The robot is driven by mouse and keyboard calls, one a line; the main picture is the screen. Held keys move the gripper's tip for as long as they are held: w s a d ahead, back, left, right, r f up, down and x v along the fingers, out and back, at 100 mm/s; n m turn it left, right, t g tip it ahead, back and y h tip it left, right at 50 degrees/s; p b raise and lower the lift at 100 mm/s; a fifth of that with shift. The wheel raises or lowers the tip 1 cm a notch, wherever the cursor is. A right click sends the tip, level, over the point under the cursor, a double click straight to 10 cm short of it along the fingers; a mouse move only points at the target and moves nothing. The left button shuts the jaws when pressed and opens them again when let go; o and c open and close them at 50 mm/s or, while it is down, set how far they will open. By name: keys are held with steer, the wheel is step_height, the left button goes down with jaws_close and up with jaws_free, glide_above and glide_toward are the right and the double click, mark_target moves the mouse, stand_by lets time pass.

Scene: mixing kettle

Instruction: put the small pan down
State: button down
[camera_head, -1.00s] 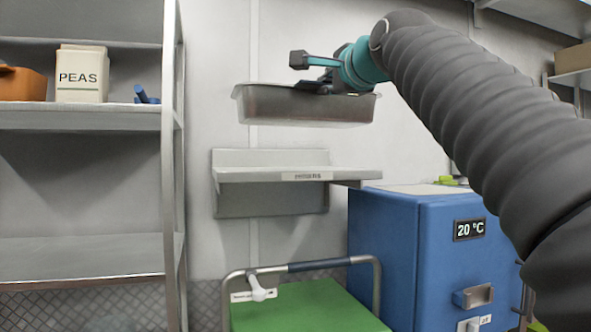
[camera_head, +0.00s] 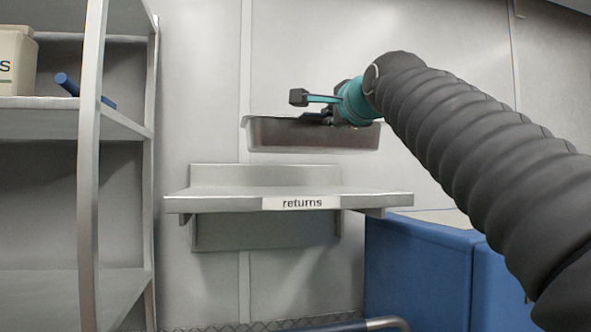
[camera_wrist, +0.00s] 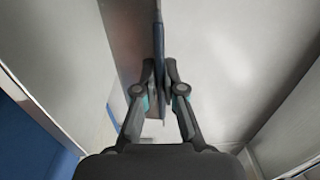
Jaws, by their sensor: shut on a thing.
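The small pan (camera_head: 310,138) is a rectangular metal pan in the head view. It hangs level in the air above the wall shelf labelled "returns" (camera_head: 235,202), with a clear gap between them. My gripper (camera_head: 318,117) is shut on the pan at its rim, from above. In the wrist view both fingers of my gripper (camera_wrist: 160,85) close on a thin upright edge, which is the pan's wall (camera_wrist: 132,45). The pan's inside is hidden in the head view.
The returns shelf top looks empty. A metal rack (camera_head: 92,180) stands at the left, with a cream container (camera_head: 15,62) and a blue object (camera_head: 68,85) on it. A blue cabinet (camera_head: 420,270) stands below right of the shelf. A cart's rail (camera_head: 385,323) shows at the bottom edge.

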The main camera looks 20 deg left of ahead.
mark_target(297, 141)
steer(key=a+f, duration=0.1)
steer(key=a, duration=0.1)
steer(key=w+a+f, duration=0.1)
steer(key=a+f, duration=0.1)
steer(key=a, duration=0.1)
steer(key=a+f, duration=0.1)
steer(key=a, duration=0.1)
steer(key=shift+w+a+f, duration=0.2)
steer(key=shift+w, duration=0.2)
steer(key=shift+f+b, duration=0.45)
steer(key=shift+f, duration=1.8)
steer(key=c, duration=1.3)
jaws_free()
steer(key=shift+r, duration=0.2)
steer(key=b+v, duration=0.3)
steer(key=v, duration=0.9)
steer(key=shift+f, duration=0.15)
